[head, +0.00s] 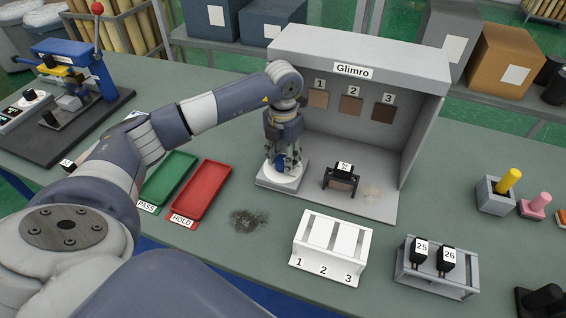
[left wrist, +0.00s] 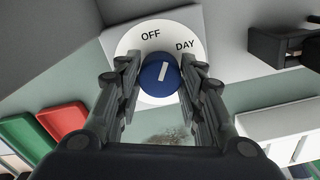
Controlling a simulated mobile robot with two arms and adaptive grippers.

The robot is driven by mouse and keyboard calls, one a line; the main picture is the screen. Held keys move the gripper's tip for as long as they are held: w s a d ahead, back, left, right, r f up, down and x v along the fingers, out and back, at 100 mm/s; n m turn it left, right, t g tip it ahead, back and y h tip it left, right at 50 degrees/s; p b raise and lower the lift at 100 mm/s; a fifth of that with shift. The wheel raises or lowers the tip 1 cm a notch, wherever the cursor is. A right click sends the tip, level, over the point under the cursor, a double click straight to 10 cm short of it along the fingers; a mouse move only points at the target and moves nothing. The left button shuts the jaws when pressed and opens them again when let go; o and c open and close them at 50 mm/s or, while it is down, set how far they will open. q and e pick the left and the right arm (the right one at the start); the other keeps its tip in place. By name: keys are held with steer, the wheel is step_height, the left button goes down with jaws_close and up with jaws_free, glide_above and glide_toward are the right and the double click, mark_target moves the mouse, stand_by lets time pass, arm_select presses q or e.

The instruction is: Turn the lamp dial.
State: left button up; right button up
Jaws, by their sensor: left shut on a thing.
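The lamp dial is a blue knob (left wrist: 160,75) with a white pointer line on a round white plate (left wrist: 130,42) marked OFF and DAY. In the left wrist view the pointer lies between the two marks. In the head view the plate (head: 291,181) sits at the left front of the grey Glimro booth (head: 344,43), and the knob is mostly hidden by the fingers. My left gripper (head: 284,162) points down over the dial. In the left wrist view its fingers (left wrist: 160,84) are shut on the knob from both sides. My right gripper is not in view.
A black stand (head: 341,178) is right of the dial inside the booth. Green (head: 170,178) and red (head: 202,190) trays lie to the left. A white numbered rack (head: 331,246) and a grey holder (head: 437,276) with black pieces 25 and 26 stand in front.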

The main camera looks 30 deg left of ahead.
mark_target(283, 160)
arm_select(q)
steer(key=m+b, duration=0.2)
steer(key=m, duration=0.1)
steer(key=shift+f, duration=0.1)
steer(key=shift+m+b, duration=0.7)
steer(key=shift+m, duration=0.7)
steer(key=o, duration=1.1)
steer(key=shift+c, duration=0.2)
step_height(283, 160, up, 8)
steer(key=shift+f, duration=0.1)
